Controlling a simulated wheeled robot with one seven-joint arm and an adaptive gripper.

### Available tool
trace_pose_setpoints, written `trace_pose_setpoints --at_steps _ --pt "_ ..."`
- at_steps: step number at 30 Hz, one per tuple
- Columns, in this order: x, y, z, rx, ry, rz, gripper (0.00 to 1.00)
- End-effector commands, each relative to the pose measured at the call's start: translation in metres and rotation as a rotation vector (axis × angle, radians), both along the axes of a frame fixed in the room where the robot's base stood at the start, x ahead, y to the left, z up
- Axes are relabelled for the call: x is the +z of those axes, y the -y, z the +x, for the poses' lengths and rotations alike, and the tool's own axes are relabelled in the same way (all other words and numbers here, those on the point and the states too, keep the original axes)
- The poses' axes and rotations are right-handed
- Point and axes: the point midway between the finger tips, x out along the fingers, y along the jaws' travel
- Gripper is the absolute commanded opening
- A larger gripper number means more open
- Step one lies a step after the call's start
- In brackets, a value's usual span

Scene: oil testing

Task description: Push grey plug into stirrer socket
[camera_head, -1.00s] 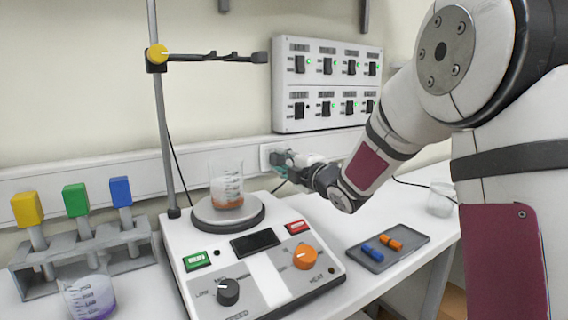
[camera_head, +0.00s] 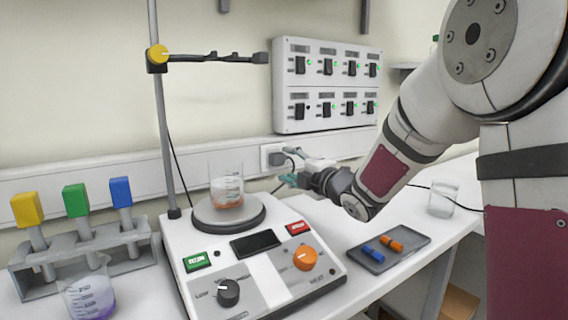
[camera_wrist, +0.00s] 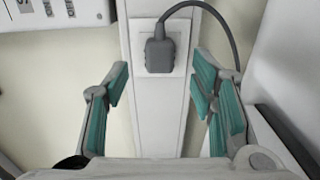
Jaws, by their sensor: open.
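The grey plug (camera_wrist: 160,54) sits in the white wall socket (camera_wrist: 178,66) on the trunking, with its dark cord looping up and to the right. The plug also shows in the head view (camera_head: 277,159), against the socket plate (camera_head: 265,150) behind the stirrer (camera_head: 255,262). My gripper (camera_wrist: 160,88) is open, with its teal-padded fingers spread wide on either side below the plug. Nothing is between the fingers. In the head view my gripper (camera_head: 288,179) is a short way off the wall, apart from the plug.
A beaker (camera_head: 227,185) with orange liquid stands on the stirrer plate, beside a metal stand rod (camera_head: 163,120). A tray (camera_head: 372,262) with blue and orange pieces lies front right. An empty beaker (camera_head: 442,199) stands farther right. A switch panel (camera_head: 325,85) hangs above.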

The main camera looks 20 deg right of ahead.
Motion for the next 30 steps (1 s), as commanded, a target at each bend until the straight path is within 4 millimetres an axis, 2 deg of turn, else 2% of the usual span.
trace_pose_setpoints --at_steps 1,6,12,18,30 --pt "0.001 0.004 -0.011 -0.003 0.0 -0.001 0.51" --pt "0.001 0.015 -0.044 -0.002 0.002 -0.002 0.51" --pt "0.0 0.023 -0.069 -0.002 0.0 0.0 0.51" --pt "0.0 0.025 -0.077 0.0 0.0 0.0 0.51" --pt "0.0 0.025 -0.077 0.0 0.0 0.0 0.51"
